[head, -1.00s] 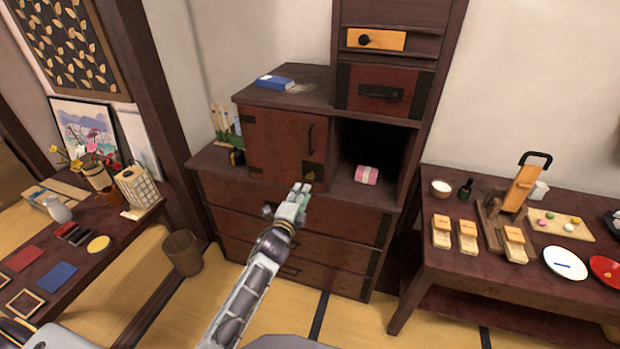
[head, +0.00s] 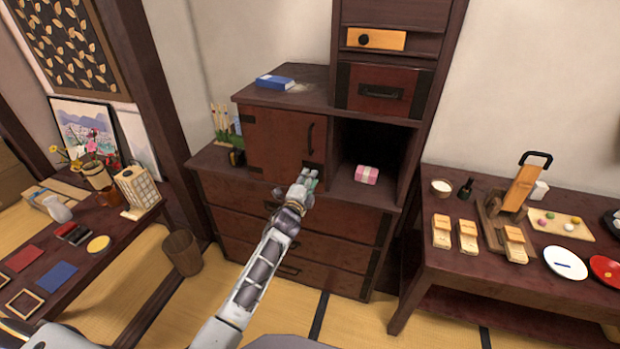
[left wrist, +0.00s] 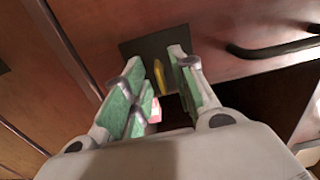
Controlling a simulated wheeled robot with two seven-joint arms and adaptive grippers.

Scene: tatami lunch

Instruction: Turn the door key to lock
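The small cabinet door (head: 275,135) is closed and has a dark handle (head: 311,138). In the left wrist view a yellow key (left wrist: 160,76) stands at a dark lock plate (left wrist: 150,47) on the door. My left gripper (head: 309,180) is at the door's lower right corner and hides the key in the head view. In the left wrist view, my left gripper's green-padded fingers (left wrist: 155,62) are apart, one on each side of the key, with gaps showing. My right gripper is out of view.
Right of the door is an open compartment with a pink-wrapped bundle (head: 367,174). A blue book (head: 275,82) lies on the cabinet top. Drawers (head: 290,225) lie below. A low table (head: 440,270) stands right; a desk (head: 110,250) stands left.

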